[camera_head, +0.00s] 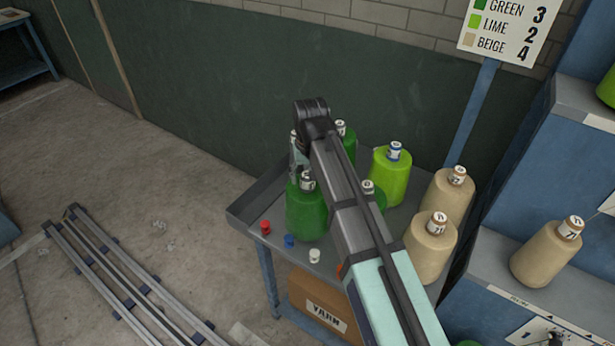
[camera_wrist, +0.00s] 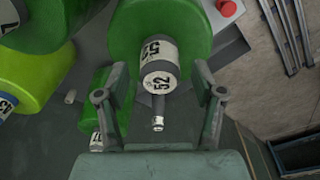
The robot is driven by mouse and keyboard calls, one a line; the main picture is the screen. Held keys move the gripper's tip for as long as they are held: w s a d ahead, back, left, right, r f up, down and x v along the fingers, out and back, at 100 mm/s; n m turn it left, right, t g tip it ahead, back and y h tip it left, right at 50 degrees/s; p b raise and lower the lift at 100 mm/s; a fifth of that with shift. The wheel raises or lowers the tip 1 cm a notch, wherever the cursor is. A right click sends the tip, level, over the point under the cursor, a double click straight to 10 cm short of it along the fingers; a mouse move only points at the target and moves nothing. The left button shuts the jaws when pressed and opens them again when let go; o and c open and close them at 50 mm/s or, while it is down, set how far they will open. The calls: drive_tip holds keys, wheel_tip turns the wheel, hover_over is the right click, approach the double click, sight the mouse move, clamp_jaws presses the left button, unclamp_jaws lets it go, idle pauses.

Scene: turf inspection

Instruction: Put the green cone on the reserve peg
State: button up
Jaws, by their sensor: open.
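Several green cones stand on a grey table. The front left green cone (camera_head: 306,215) is upright, with a white label on its tube top. My gripper (camera_head: 297,157) is close above and behind that cone's top, partly hidden by my arm. In the wrist view, a green cone (camera_wrist: 150,22) labelled 52 has its tube top between the two open fingers of my gripper (camera_wrist: 159,95), with gaps on both sides. A thin dark rod with a white end (camera_wrist: 158,122) shows beyond the tube top. Another green cone (camera_head: 347,145) stands behind. I cannot identify the reserve peg.
A lime cone (camera_head: 390,178) and beige cones (camera_head: 432,250) stand to the right on the table (camera_head: 245,212). A blue shelf (camera_head: 495,262) holds another beige cone (camera_head: 546,255).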

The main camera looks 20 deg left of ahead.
wheel_tip(320, 180, up, 10)
drive_tip(key=s+b, duration=0.1)
drive_tip(key=b, duration=0.1)
drive_tip(key=shift+d, duration=0.25)
drive_tip(key=shift+o, duration=0.6)
drive_tip(key=shift+s+r, duration=0.1)
drive_tip(key=shift+r, duration=0.55)
drive_tip(key=s+d+r+t+y+b, duration=0.1)
drive_tip(key=s+d+r+t+b, duration=0.2)
drive_tip(key=s+b, duration=0.15)
drive_tip(key=shift+y, duration=0.3)
drive_tip(key=p+x, duration=0.3)
drive_tip(key=x, duration=0.9)
drive_tip(key=shift+p+x, duration=1)
drive_tip(key=shift+x, duration=1.6)
drive_tip(key=shift+s+a, duration=0.1)
drive_tip(key=shift+a, duration=0.1)
clamp_jaws()
